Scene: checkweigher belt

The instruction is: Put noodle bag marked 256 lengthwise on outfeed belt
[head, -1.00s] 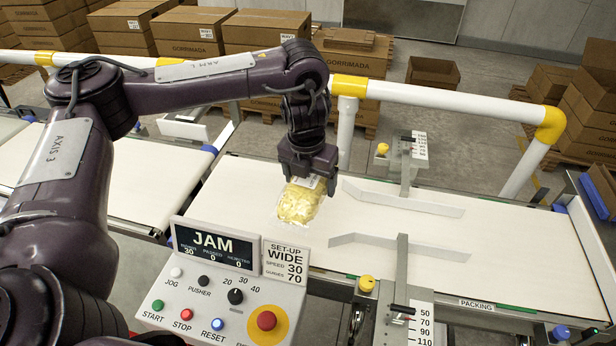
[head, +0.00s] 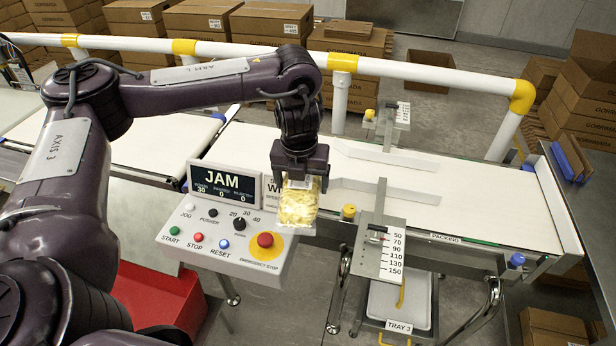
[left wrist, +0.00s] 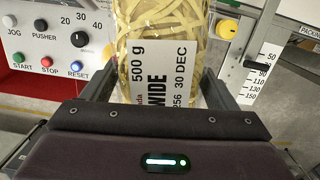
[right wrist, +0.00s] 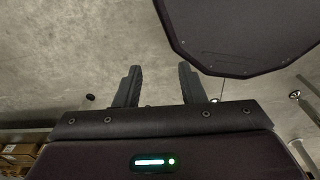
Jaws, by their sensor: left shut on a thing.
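The noodle bag (head: 298,204) is clear with yellow noodles inside and a white label. In the left wrist view the bag (left wrist: 160,55) shows the print "500 g", "WIDE", "256" and "30 DEC". My left gripper (head: 300,178) is shut on its labelled end and holds it in the air, in front of the control panel's right edge in the head view. The outfeed belt (head: 480,208) is the white belt to the right, with two pale guide rails over it. My right gripper (right wrist: 158,88) shows only in the right wrist view, open and empty above grey floor.
The control panel (head: 205,232) has a JAM display (head: 229,184) and a red emergency stop (head: 265,240); the bag partly hides its set-up card. A guide scale (head: 392,248) stands at the belt's near edge above tray 3 (head: 400,305). A white railing (head: 430,79) runs behind.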

